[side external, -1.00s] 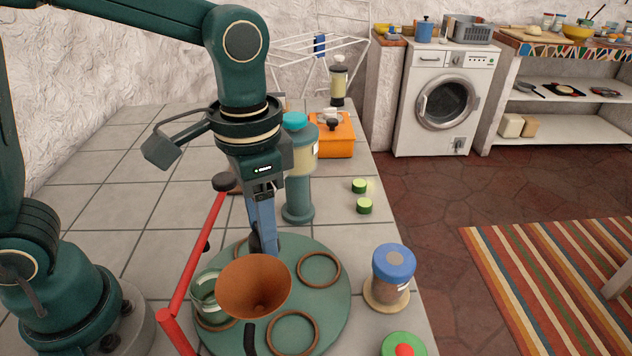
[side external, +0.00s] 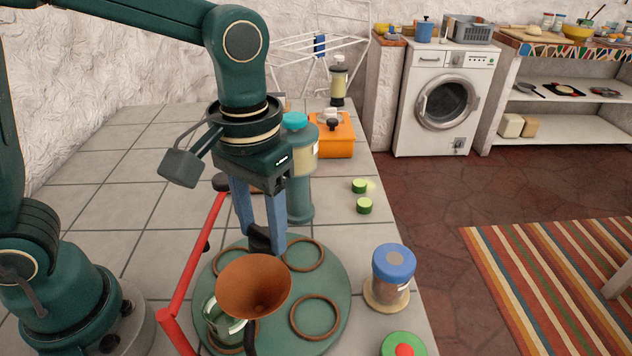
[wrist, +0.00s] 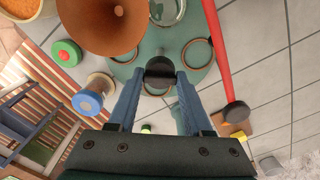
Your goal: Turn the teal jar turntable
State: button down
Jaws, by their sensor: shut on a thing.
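The teal turntable (side external: 335,290) is a round disc on the counter with brown rings on it; it also shows in the wrist view (wrist: 178,40). A clear glass jar (side external: 222,325) stands on it at the front left, partly hidden by a brown funnel (side external: 252,283); the jar also shows in the wrist view (wrist: 168,10). My gripper (side external: 263,240) is at the disc's back part. Its blue fingers are closed around a dark round knob (wrist: 160,72), seen between the fingertips in the wrist view. Whether the funnel's tip is over the jar is unclear.
A red bar (side external: 195,255) runs along the disc's left side. A blue-lidded jar (side external: 391,277) stands to the right, and a green lid (side external: 403,345) is at front right. A teal-capped dispenser (side external: 300,175) stands close behind my gripper. Counter at back left is clear.

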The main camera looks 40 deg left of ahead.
jog(key=shift+r+n, duration=0.1)
jog(key=shift+n, duration=3.7)
jog(key=c, duration=0.6)
grip_release()
jog(key=shift+r, duration=2.55)
jog(key=shift+a, duration=0.1)
